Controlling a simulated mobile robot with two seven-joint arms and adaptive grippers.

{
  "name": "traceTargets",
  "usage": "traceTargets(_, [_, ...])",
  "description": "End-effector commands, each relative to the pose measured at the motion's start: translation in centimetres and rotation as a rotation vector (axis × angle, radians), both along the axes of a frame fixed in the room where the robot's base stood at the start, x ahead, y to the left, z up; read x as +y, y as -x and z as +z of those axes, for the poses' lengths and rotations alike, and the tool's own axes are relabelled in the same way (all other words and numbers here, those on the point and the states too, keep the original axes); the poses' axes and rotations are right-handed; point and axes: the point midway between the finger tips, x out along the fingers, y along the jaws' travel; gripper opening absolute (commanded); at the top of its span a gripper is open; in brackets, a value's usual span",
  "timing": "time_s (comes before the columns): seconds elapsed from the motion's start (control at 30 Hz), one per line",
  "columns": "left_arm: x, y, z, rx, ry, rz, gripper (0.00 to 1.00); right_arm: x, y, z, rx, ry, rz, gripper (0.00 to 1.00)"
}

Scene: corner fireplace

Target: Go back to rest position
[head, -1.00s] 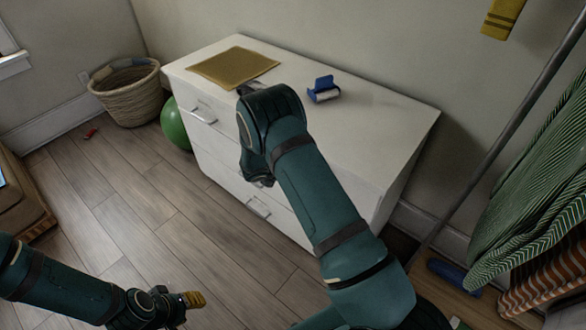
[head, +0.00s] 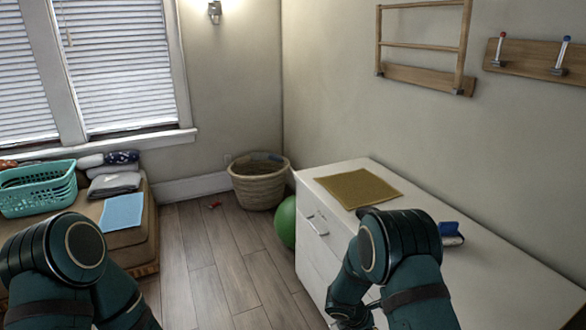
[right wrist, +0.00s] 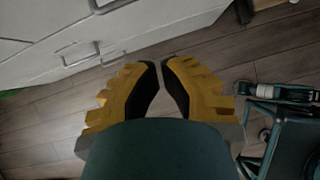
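My right arm reaches up at the right of the head view, bent at the elbow, in front of the white dresser (head: 480,270). Its forearm hangs down on the near side of the dresser. In the right wrist view my right gripper (right wrist: 163,64) has yellow fingers with black pads. The fingertips are brought together with only a thin gap, and nothing shows between them. Grey floor planks lie behind them. My left arm is bent at the lower left of the head view. My left gripper is outside the picture.
A mustard cloth (head: 358,188) and a blue-and-white item (head: 451,234) lie on the dresser. A green ball (head: 286,222) and wicker basket (head: 258,186) stand beyond. At left, a teal laundry basket (head: 38,188) and blue cloth (head: 122,212) sit on a bench. Floor between is mostly clear.

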Motion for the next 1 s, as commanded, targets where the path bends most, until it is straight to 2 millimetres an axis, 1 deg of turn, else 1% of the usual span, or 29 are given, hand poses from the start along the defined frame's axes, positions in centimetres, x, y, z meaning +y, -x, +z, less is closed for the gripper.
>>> traceTargets(0.03, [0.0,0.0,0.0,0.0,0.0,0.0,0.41,0.8,2.6,-1.5,0.02,-0.097,-0.095,0.0])
traceTargets(0.07, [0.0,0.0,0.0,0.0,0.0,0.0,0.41,1.6,4.1,-2.3,0.026,-0.167,-0.166,0.0])
traceTargets(0.1, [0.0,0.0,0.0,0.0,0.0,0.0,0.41,3.0,6.4,-3.3,0.036,-0.264,-0.274,0.0])
traceTargets(0.17, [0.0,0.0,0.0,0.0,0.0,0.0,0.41,5.2,9.5,-4.3,0.042,-0.407,-0.456,0.0])
traceTargets(0.2, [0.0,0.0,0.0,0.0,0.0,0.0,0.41,6.7,11.3,-4.6,0.042,-0.491,-0.581,0.0])
traceTargets(0.27, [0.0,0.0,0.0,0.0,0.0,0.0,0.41,8.9,13.7,-4.7,0.036,-0.603,-0.773,0.0])
traceTargets(0.3, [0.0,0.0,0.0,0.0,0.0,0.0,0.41,10.2,14.9,-4.5,0.026,-0.667,-0.905,0.0])
traceTargets(0.37, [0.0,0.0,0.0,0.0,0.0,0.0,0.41,11.8,16.5,-4.1,0.006,-0.748,-1.104,0.0])
traceTargets(0.4, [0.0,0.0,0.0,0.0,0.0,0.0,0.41,12.6,17.4,-3.7,-0.013,-0.79,-1.23,0.0])
traceTargets(0.53, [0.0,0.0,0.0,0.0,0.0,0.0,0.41,13.9,19.3,-2.4,-0.09,-0.867,-1.587,0.0])
traceTargets(0.6, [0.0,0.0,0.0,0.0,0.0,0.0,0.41,13.9,19.9,-1.9,-0.132,-0.881,-1.726,0.0])
traceTargets(0.7, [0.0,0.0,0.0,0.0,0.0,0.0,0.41,13.8,20.5,-1.4,-0.179,-0.886,-1.853,0.0])
traceTargets(0.8, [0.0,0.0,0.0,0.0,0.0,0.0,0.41,13.7,20.8,-1.2,-0.202,-0.885,-1.909,0.0])
traceTargets(1.0, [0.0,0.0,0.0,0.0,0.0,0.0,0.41,13.7,20.8,-1.2,-0.202,-0.885,-1.909,0.0])
